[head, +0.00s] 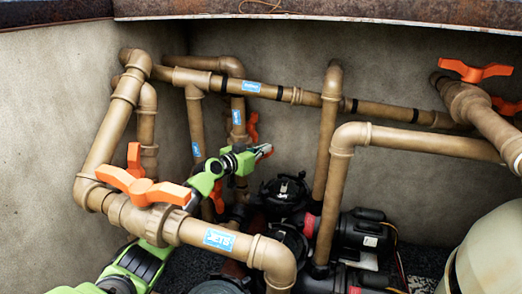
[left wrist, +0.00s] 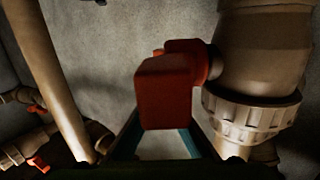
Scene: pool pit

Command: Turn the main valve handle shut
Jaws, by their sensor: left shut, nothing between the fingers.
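Several orange valve handles show on the brown pipes; I cannot tell which is the main one. A large handle (head: 143,187) tops the front left pipe with the JETS label. Another handle (head: 252,127) is on a vertical pipe behind my left gripper. My left gripper (head: 266,151) is past the front left pipe, shut and empty, pointing right; its arm passes behind that pipe. In the left wrist view a red handle (left wrist: 168,92) is close up beside a ribbed pipe fitting (left wrist: 252,112) and covers the fingertips. Contact cannot be told. My right gripper is out of view.
Black pumps (head: 365,232) stand on the pit floor below right. A long labelled pipe (head: 320,98) crosses above the gripper. More orange handles (head: 475,70) are at the far right. A pale round tank (head: 490,255) fills the lower right corner. The concrete wall (head: 240,45) is behind.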

